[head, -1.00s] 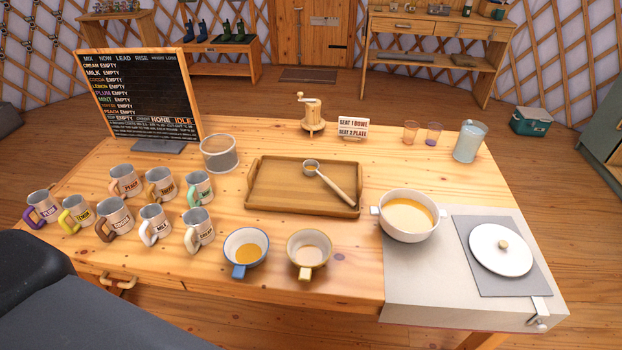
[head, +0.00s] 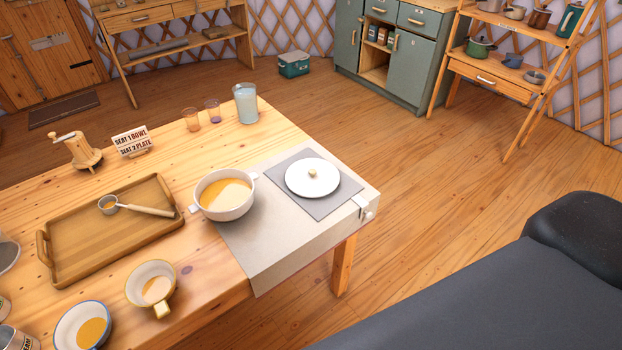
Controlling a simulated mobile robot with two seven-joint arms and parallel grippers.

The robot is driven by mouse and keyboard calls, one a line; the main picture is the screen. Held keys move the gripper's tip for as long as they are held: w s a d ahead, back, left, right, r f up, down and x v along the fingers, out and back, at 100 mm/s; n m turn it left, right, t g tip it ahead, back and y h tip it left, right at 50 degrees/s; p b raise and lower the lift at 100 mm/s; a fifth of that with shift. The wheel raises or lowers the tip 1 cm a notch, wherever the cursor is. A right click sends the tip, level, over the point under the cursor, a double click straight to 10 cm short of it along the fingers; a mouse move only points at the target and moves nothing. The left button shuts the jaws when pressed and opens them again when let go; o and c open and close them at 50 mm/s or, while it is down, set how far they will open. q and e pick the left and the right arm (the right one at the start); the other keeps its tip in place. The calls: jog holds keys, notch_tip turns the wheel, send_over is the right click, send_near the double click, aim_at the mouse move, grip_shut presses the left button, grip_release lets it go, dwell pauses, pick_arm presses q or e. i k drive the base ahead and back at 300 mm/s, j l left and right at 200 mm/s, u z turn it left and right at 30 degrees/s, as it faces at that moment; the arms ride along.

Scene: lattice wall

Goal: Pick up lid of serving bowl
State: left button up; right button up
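The lid (head: 312,179) is a round white disc with a small wooden knob. It lies flat on a grey mat (head: 284,192) at the right end of the table. The serving bowl (head: 224,203) is white with two side handles and holds yellow-orange contents. It stands uncovered to the left of the lid, partly over the pale cloth. Neither of my grippers shows in the head view.
A wooden tray (head: 66,272) with a ladle (head: 136,207) lies left of the bowl. A glass jar (head: 246,104) stands behind the lid. The floor right of the table is clear.

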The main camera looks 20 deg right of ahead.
aim_at(308, 178)
jog(key=i+l+u, duration=0.25)
jog(key=l, duration=1.3)
jog(key=k+l+u, duration=0.1)
jog(key=l+u, duration=0.15)
jog(key=l, duration=1.3)
